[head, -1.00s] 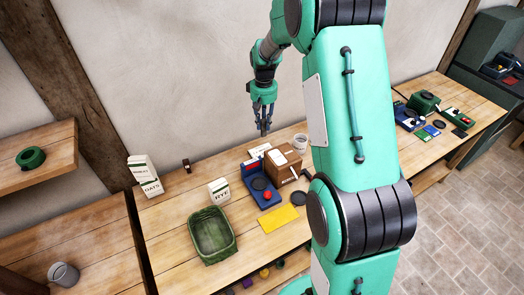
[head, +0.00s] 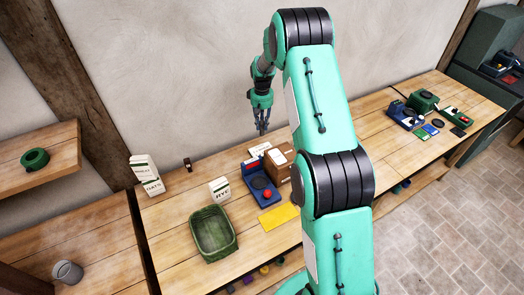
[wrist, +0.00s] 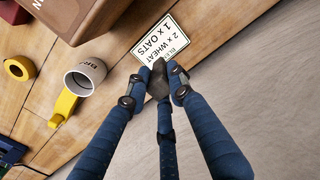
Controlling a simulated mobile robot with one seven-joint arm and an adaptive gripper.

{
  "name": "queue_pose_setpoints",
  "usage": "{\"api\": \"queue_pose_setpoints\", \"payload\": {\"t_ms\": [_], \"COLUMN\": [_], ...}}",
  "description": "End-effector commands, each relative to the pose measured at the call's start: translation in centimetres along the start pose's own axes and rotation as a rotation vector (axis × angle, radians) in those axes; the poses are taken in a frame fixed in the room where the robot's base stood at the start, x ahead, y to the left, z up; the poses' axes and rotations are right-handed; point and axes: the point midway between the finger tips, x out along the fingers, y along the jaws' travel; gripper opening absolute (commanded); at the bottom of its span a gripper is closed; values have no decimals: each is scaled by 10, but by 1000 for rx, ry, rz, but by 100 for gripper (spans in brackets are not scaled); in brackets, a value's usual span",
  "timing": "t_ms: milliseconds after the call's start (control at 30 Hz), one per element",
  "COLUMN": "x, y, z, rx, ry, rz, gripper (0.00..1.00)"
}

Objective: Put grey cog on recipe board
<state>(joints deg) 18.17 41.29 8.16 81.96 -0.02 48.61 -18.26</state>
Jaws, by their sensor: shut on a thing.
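My gripper (head: 262,128) is above the back of the bench, near the wall. In the wrist view its fingers (wrist: 159,80) are closed around a small dark grey piece (wrist: 158,88), which I take to be the grey cog; the fingers cover most of it. The recipe board (wrist: 150,40) is a white card with a dark border reading 2 x wheat, 1 x oats. It shows just beyond the fingertips, its lower edge partly hidden by them.
A blue device (head: 259,186), green basket (head: 232,250) and rye box (head: 219,189) stand on the bench. The wall is close behind.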

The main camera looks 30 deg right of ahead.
Motion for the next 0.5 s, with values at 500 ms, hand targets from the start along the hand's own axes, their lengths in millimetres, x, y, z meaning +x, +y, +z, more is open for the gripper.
{"api": "queue_pose_setpoints", "payload": {"t_ms": [500], "x": [9], "y": [0], "z": [0], "rx": [0], "ry": [0], "rz": [0], "gripper": [4]}}
